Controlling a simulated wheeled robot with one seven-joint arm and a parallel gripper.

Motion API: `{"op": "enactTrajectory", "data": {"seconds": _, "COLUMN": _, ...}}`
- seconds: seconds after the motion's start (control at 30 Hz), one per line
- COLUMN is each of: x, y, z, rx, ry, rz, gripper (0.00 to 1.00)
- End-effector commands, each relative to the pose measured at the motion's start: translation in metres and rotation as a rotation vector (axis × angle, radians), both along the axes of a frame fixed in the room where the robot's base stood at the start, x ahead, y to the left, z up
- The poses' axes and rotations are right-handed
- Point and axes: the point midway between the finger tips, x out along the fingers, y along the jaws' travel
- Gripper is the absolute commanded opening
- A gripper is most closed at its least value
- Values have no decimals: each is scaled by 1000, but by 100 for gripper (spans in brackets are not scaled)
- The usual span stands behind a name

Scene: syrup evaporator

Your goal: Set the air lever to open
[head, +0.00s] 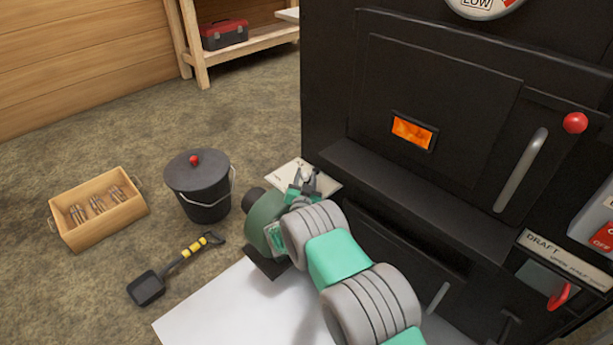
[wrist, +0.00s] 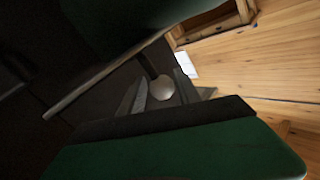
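My gripper (head: 305,178) is at the left side of the black evaporator, by the green blower (head: 262,212) and a pale label plate (head: 325,174) whose lettering is too small to read. In the wrist view a dark rod with a rounded grey knob (wrist: 162,89) shows between the two fingers of my gripper (wrist: 162,92); it looks like the air lever. The fingers stand apart on either side of the knob, and I cannot tell whether they touch it. In the head view the lever is hidden or too small to make out among the fingers. Its setting cannot be read.
The evaporator has a firebox door handle (head: 521,170) with a red ball (head: 575,123) nearby, and a red draft handle (head: 560,296) at right. A lidded black bucket (head: 205,205), a wooden crate (head: 70,235) and a shovel (head: 148,288) are on the floor at left.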

Motion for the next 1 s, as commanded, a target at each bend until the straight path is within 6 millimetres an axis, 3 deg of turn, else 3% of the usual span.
{"op": "enactTrajectory", "data": {"seconds": 0.1, "x": 0, "y": 4, "z": 2, "rx": 2, "ry": -3, "rz": 5, "gripper": 50}}
{"op": "enactTrajectory", "data": {"seconds": 0.4, "x": -3, "y": 6, "z": 4, "rx": 1, "ry": -4, "rz": 7, "gripper": 51}}
{"op": "enactTrajectory", "data": {"seconds": 0.8, "x": -72, "y": 16, "z": 5, "rx": 0, "ry": -2, "rz": 7, "gripper": 51}}
{"op": "enactTrajectory", "data": {"seconds": 1.0, "x": -77, "y": 16, "z": 4, "rx": 2, "ry": -6, "rz": 4, "gripper": 51}}
